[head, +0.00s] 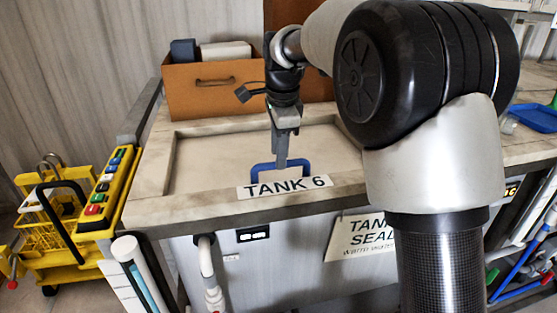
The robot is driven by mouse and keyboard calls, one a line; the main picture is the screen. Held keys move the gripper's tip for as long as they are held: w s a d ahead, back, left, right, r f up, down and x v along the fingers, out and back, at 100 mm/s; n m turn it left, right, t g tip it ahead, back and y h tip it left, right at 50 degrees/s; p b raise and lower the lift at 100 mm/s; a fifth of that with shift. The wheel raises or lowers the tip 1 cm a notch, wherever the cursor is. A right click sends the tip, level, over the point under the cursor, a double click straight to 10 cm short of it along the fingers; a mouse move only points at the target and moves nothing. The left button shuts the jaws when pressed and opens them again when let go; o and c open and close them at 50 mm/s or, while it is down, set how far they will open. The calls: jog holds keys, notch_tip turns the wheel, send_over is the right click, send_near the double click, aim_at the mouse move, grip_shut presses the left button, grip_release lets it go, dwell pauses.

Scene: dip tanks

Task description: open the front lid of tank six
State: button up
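Tank six (258,275) stands in front of me, with a white "TANK 6" label (289,187) on its front top edge. Its lid (215,165) is a pale panel lying flat and closed in the recessed top. A blue handle (262,170) stands at the lid's front edge, just behind the label. My gripper (282,160) points down at the handle, its tip over or against the handle's top bar. I cannot tell whether it touches the handle or whether its fingers are open. My arm hides the right part of the lid.
A brown box (212,90) with a grey and a dark item stands behind the lid. A yellow rack (60,225) with coloured buttons is at left. A blue tray (536,117) lies at right. A pipe (208,265) and a paper sign (358,240) are on the tank's front.

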jog(key=shift+w+f, duration=0.25)
jog(key=shift+f, duration=0.8)
grip_shut()
jog(key=shift+w+r, duration=0.1)
